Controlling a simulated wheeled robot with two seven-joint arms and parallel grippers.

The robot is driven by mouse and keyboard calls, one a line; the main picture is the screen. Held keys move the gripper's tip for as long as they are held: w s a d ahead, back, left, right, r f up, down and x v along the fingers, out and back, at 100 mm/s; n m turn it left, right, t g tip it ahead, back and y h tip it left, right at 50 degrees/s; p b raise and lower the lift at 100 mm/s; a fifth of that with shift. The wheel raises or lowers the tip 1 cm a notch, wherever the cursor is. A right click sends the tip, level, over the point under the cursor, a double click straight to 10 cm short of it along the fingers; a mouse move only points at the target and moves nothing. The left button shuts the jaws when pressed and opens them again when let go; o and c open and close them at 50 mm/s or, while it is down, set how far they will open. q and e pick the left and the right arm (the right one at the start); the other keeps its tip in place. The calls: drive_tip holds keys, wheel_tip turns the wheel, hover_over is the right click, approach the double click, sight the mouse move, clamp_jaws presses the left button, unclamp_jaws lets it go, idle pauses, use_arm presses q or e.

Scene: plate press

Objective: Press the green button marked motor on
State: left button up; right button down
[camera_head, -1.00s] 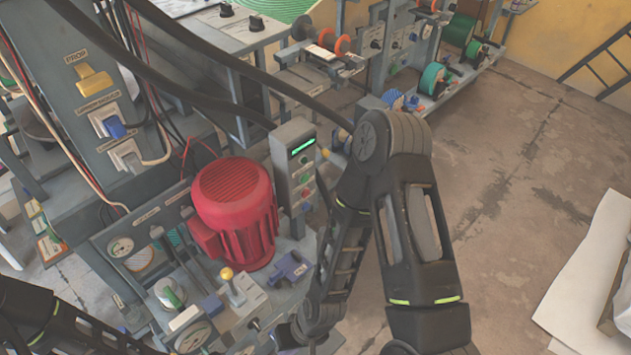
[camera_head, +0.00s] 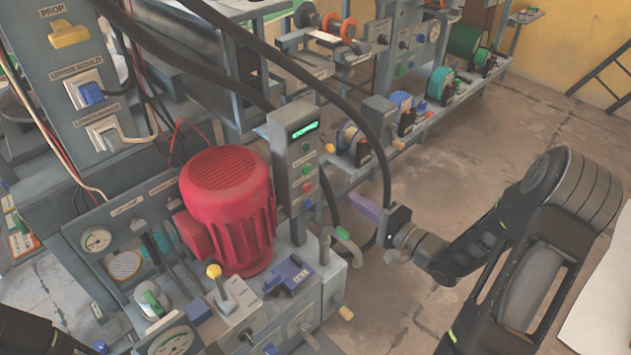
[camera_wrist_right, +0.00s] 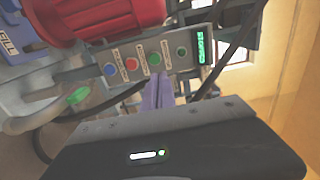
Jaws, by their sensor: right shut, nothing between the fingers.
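A grey upright control box (camera_head: 291,165) stands right of the red motor in the head view, with a lit green display at its top. Below the display are two green buttons, an upper (camera_head: 306,147) and a lower (camera_head: 306,169), then a red and a blue one. The right wrist view shows the same row, including a brighter green button (camera_wrist_right: 155,59) and a darker green one (camera_wrist_right: 181,51). The labels are too small to read. My right gripper (camera_head: 359,202) is shut and empty, its purple fingers pointing at the box, apart from it. My left gripper is out of view.
The red motor (camera_head: 228,205) stands left of the box. A green-ended bent handle (camera_head: 343,236) sticks out below the box near my right gripper. A black cable (camera_head: 380,150) hangs behind the gripper.

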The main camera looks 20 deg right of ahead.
sight(307, 167)
drive_tip(key=b+x, duration=0.1)
drive_tip(key=x, duration=1.2)
drive_tip(key=shift+w+a+b, duration=0.2)
drive_tip(key=shift+w+b, duration=0.1)
drive_tip(key=shift+w, duration=0.2)
drive_tip(key=shift+w, duration=0.1)
